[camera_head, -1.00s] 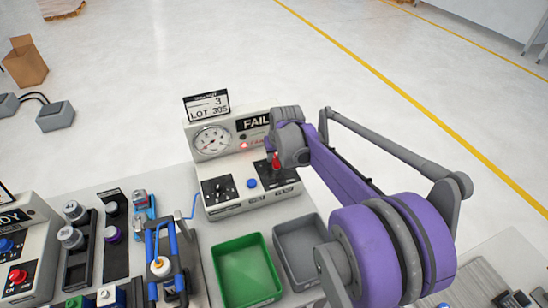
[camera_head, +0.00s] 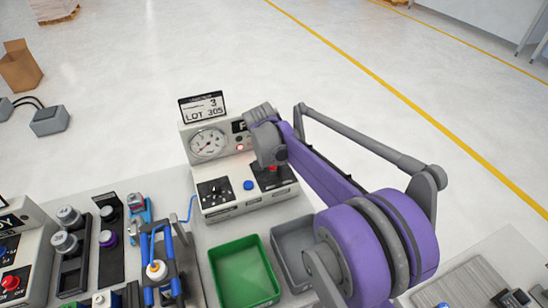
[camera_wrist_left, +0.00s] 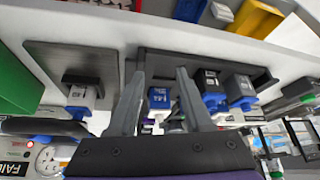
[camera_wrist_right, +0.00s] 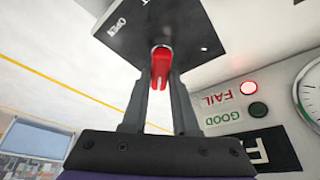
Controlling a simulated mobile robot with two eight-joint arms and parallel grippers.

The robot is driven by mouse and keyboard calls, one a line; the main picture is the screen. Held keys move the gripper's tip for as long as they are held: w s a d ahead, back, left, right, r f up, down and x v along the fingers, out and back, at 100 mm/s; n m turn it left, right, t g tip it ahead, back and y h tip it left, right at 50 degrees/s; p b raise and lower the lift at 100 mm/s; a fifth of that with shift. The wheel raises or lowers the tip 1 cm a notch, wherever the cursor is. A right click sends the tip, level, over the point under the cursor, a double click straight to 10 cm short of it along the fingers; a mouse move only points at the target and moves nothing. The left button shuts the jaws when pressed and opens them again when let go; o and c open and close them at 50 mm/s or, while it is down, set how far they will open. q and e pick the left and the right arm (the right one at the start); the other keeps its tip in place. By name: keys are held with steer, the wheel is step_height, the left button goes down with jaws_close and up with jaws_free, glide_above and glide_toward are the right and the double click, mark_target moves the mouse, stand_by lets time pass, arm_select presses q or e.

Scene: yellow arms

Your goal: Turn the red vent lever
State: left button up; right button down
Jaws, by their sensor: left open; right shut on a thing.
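The red vent lever (camera_wrist_right: 161,66) shows in the right wrist view on a dark plate (camera_wrist_right: 165,30) marked OPEN. My right gripper (camera_wrist_right: 161,76) is shut on the lever, one finger on each side. In the head view my right gripper and wrist cover most of the lever, at the right of the test box (camera_head: 240,205). My left gripper (camera_wrist_left: 160,76) is open and empty in the left wrist view, pointing at a rack with blue-based parts (camera_wrist_left: 158,98). The left gripper is not seen in the head view.
The box has a gauge (camera_head: 208,144), a black knob (camera_head: 214,190) and a blue button (camera_head: 248,185). The red FAIL lamp (camera_wrist_right: 249,88) is lit; the GOOD lamp (camera_wrist_right: 258,109) is dark. A green tray (camera_head: 243,275) and a grey tray (camera_head: 292,250) lie in front.

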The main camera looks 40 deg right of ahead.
stand_by(0.5)
steer(key=c, duration=0.7)
jaws_free()
steer(key=v, duration=1)
steer(key=shift+a+r, duration=0.15)
steer(key=shift+r, duration=0.25)
